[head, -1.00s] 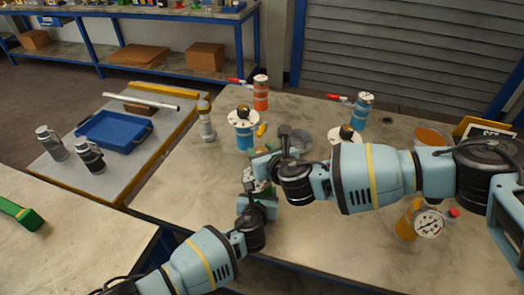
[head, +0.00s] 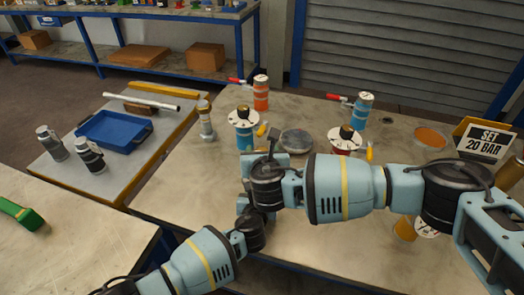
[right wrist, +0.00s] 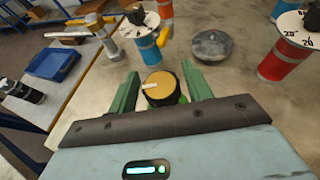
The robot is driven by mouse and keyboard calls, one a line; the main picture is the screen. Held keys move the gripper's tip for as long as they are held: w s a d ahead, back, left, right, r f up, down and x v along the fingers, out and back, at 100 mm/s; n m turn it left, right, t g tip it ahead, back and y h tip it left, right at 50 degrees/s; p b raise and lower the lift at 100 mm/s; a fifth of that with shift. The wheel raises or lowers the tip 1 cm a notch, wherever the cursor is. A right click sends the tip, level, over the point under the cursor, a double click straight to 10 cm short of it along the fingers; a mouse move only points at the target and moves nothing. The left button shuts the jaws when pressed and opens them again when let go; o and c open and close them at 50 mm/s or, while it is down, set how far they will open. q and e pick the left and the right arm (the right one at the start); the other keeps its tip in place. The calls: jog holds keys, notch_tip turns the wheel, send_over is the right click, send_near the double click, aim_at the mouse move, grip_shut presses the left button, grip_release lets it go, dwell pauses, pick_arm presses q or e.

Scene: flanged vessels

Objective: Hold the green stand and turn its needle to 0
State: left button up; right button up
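The green stand shows in the right wrist view as a knob (right wrist: 160,88) with a tan top, a dark rim and a pale needle mark pointing left; a little green body shows below it. The dial's figures cannot be read. My right gripper (right wrist: 161,78) is open, its green fingers on either side of the knob with gaps visible. In the head view my right gripper (head: 258,163) hides the stand. My left gripper (head: 243,200) is low beside it, mostly covered by my right arm; its fingers are hidden.
A blue stand (head: 244,139) and a red stand (head: 340,151) with white dials are behind, with a grey round lid (head: 296,141) between them. Cylinders with red handles stand farther back. A "SET 20 BAR" sign (head: 484,142) is at right. A blue tray (head: 113,131) lies left.

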jog(key=shift+o, duration=0.7)
jog(key=shift+s, duration=0.15)
jog(key=a+v, duration=0.1)
jog(key=v, duration=1)
jog(key=shift+s+d+r, duration=0.25)
jog(key=shift+s+d, duration=0.05)
jog(key=shift+d, duration=0.2)
dwell(0.5)
pick_arm(q)
jog(key=o, duration=1.5)
jog(key=shift+s, duration=0.1)
jog(key=shift+v, duration=5.9)
